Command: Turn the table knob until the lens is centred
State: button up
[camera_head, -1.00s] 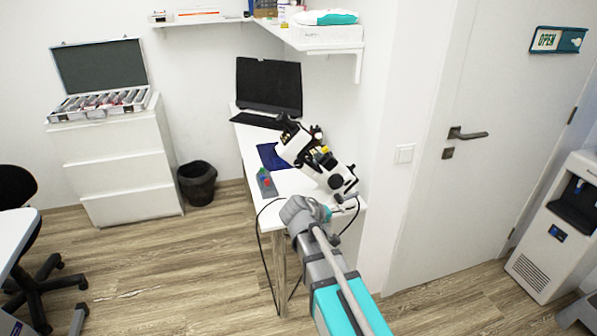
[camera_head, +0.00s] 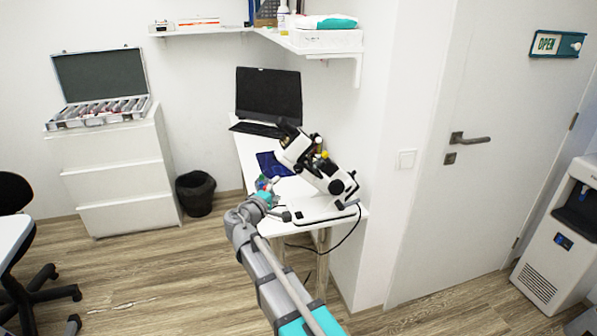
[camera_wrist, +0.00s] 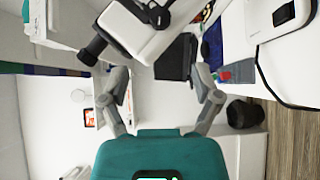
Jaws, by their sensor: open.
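A white microscope with black knobs (camera_head: 319,172) stands at the near right end of the white desk (camera_head: 246,147). Black knobs show on its lower side (camera_head: 335,187). I cannot tell which one is the table knob, nor how the lens sits. In the wrist view the microscope (camera_wrist: 152,32) fills the top middle, beyond my fingertips, with a black cylinder sticking out to the left. My gripper (camera_wrist: 168,84) is open, with nothing between its fingers. In the head view my gripper (camera_head: 282,199) is just left of the microscope, small and partly hard to make out.
A dark monitor (camera_head: 268,95) and keyboard (camera_head: 257,130) stand at the desk's back. A blue mat (camera_head: 272,163) lies left of the microscope. A black cable (camera_head: 335,240) hangs at the front edge. A wall (camera_head: 385,110) closes the right. A bin (camera_head: 196,193) stands left.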

aim_at(298, 170)
jog(key=shift+w+d, duration=0.1)
jog(key=x, duration=1.3)
jog(key=shift+w+d+f, duration=0.1)
jog(key=shift+w+d, duration=0.05)
jog(key=shift+w, duration=0.15)
grip_shut()
jog(key=shift+m+g+y+p, duration=0.3)
jog(key=shift+m+g+p, duration=0.1)
jog(key=shift+p, duration=0.4)
jog(key=shift+m+p, duration=0.3)
jog(key=shift+p, duration=0.05)
grip_release()
